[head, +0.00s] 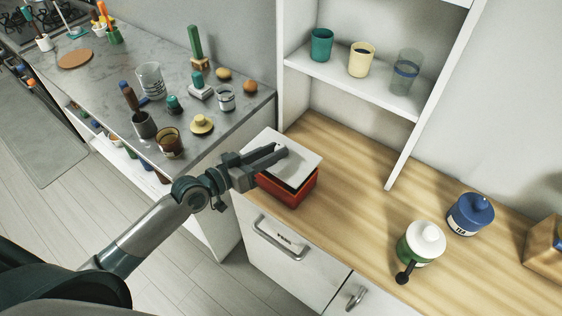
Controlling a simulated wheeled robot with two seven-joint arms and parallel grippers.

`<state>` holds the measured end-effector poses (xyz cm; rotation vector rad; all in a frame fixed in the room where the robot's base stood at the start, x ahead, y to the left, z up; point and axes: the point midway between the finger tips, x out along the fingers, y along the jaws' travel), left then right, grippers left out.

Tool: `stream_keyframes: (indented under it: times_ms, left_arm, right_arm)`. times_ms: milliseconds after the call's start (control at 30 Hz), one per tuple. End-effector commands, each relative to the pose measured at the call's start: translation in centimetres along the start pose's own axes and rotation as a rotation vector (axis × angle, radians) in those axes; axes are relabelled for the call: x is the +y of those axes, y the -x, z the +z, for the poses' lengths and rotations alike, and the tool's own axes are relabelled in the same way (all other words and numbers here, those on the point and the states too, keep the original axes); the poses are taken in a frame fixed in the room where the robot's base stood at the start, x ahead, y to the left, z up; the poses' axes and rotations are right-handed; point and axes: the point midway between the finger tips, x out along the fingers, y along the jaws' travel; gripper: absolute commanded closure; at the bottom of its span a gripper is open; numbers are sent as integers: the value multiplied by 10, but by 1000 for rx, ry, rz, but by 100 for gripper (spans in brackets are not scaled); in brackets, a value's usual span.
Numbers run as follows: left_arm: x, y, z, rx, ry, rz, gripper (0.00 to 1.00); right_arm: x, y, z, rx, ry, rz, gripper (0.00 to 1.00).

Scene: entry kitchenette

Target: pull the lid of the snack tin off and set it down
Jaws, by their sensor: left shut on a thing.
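The snack tin (291,191) is a red square box near the left end of the wooden counter. Its white lid (303,165) is over the tin, tilted, with a dark gap between lid and tin at the front. My left gripper (281,152) reaches in from the left and is shut on the lid at its top middle. The fingers hide the part of the lid they hold. Whether the lid still touches the tin's rear edge cannot be told. My right gripper is not in view.
The wooden counter (350,215) has free room right of the tin. Farther right stand a green and white jar (422,242), a blue jar (470,214) and a wooden box (545,247). A white shelf (350,86) with cups rises behind. A cluttered grey counter (125,75) lies left.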

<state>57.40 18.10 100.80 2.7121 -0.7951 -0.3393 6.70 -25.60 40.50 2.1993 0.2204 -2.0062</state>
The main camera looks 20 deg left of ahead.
Motion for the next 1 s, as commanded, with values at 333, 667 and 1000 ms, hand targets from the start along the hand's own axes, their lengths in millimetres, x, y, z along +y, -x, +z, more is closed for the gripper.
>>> stream_keyframes:
  times_ms: [333, 667, 1000]
  left_arm:
    - [5, 2, -13, 1, 1, 0, 100]
    - [8, 3, -23, 1, 0, 0, 100]
    - [9, 4, -25, 1, 0, 0, 100]
  right_arm:
    - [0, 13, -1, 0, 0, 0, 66]
    - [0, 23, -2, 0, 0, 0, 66]
    - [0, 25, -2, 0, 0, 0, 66]
